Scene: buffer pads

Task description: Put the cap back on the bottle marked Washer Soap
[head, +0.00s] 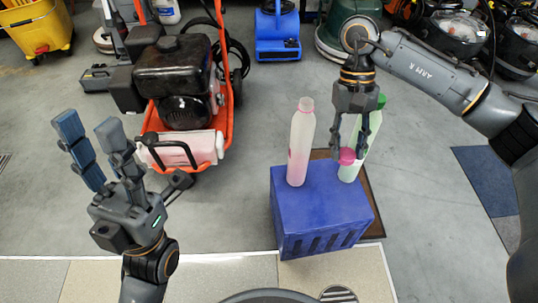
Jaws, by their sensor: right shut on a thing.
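A tall translucent bottle with pink liquid (301,145) stands upright on the left part of a blue crate (310,212). Its top is pale pink; I cannot tell whether that is a bare neck. A green bottle (351,170) with a green cap (381,101) stands on the crate to its right, partly hidden by my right gripper. The labels are too small to read. My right gripper (347,155) points down and is shut on a pink cap (347,157), right of the pink bottle and in front of the green one. My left gripper (88,122) is open and empty, far left.
An orange-framed pressure washer (185,95) stands behind and left of the crate. A blue blower (278,35) is at the back. A blue mat (488,180) lies at the right. Grey floor is clear between my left gripper and the crate.

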